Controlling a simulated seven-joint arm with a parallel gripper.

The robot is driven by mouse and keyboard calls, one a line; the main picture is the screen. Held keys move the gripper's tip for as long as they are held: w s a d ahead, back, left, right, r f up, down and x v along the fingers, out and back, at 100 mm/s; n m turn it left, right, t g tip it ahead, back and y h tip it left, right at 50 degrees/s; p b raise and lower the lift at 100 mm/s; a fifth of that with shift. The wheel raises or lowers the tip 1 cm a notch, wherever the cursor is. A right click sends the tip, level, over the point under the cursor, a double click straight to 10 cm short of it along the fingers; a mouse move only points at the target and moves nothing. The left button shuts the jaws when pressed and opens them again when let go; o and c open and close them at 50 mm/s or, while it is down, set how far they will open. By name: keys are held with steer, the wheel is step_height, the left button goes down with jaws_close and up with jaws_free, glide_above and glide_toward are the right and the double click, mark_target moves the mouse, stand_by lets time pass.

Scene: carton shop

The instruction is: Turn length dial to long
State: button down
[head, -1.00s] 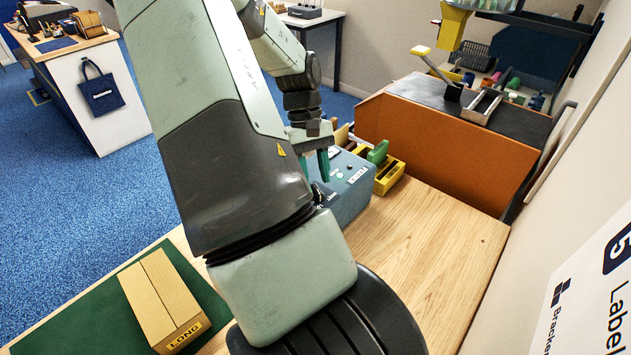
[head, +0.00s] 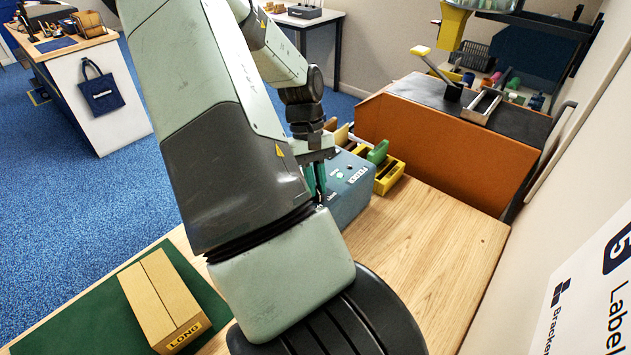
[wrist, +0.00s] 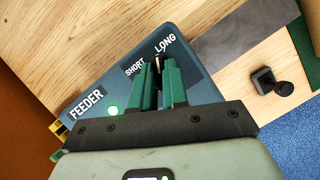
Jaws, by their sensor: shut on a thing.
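The feeder box (head: 350,200) is blue-grey and stands on the wooden bench in the head view. My gripper (head: 315,180) is down at the near left of the box. In the wrist view my gripper's green fingers (wrist: 158,80) are shut on the black length dial (wrist: 157,61). The dial's tip shows between the fingertips, close to the L of LONG and right of SHORT. The rest of the dial is hidden by the fingers.
A carton marked LONG (head: 160,297) lies on a green mat (head: 85,318) at the near left. A yellow tray (head: 392,180) stands just behind the box. A black knob-like part (wrist: 272,82) is right of the box. The right of the bench is clear.

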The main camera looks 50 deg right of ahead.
steer(key=m+t+y, duration=0.1)
steer(key=m, duration=0.2)
steer(key=shift+m, duration=0.4)
steer(key=shift+d, duration=0.1)
steer(key=c, duration=1.1)
jaws_free()
steer(key=shift+c, duration=0.2)
steer(key=shift+r, duration=0.15)
steer(key=v, duration=1)
steer(key=shift+d+r, duration=0.15)
steer(key=shift+r, duration=0.1)
steer(key=shift+w, duration=0.1)
